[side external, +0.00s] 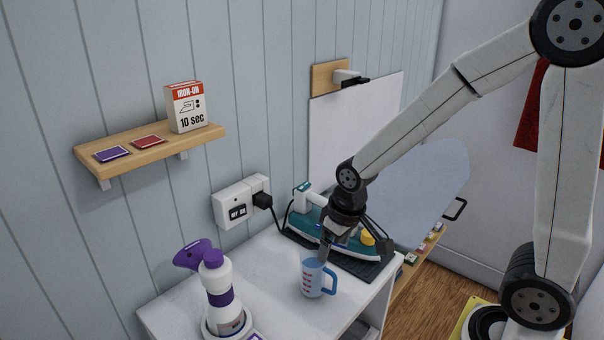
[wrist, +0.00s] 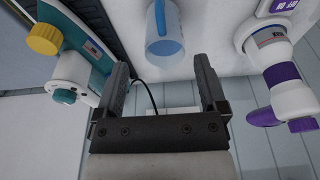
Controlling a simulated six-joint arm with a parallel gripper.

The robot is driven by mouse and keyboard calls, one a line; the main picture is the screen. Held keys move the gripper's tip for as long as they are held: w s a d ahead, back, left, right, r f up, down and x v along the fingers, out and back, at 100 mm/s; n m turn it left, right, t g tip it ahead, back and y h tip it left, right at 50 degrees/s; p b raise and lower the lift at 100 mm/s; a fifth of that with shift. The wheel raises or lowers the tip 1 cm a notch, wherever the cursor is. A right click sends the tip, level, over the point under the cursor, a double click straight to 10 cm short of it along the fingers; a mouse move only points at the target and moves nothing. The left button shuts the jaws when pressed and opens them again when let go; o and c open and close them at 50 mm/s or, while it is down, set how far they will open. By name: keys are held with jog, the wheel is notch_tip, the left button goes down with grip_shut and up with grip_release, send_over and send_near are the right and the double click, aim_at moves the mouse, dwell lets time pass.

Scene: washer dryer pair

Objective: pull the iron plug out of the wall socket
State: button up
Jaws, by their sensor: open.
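The black iron plug (side external: 262,200) sits in the right side of the white wall socket (side external: 232,205). Its black cord (side external: 278,218) runs right towards the teal and white iron (side external: 308,212), which rests on a dark pad. My gripper (side external: 350,246) is open and empty, in front of the iron and above the worktop, well right of the plug. In the wrist view my gripper (wrist: 162,72) has its fingers apart, with the cord (wrist: 150,96) showing between them. The iron (wrist: 75,65) is at the left there. The plug is hidden behind the gripper body.
A clear measuring jug with a blue handle (side external: 314,280) stands on the white worktop (side external: 270,260) just below my gripper. A white and purple steamer (side external: 220,295) stands front left. A wooden shelf (side external: 150,150) with a box is above left. An ironing board (side external: 430,180) is behind my arm.

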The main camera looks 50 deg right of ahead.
notch_tip(320, 180, up, 7)
jog(key=g, duration=0.2)
send_over(261, 195)
jog(key=s, duration=0.1)
jog(key=shift+s+a+f, duration=0.1)
jog(key=shift+f, duration=0.05)
jog(key=shift+w+r, duration=0.25)
jog(key=shift+w, duration=0.4)
jog(key=shift+f, duration=0.1)
jog(key=shift+f, duration=3.8)
grip_shut()
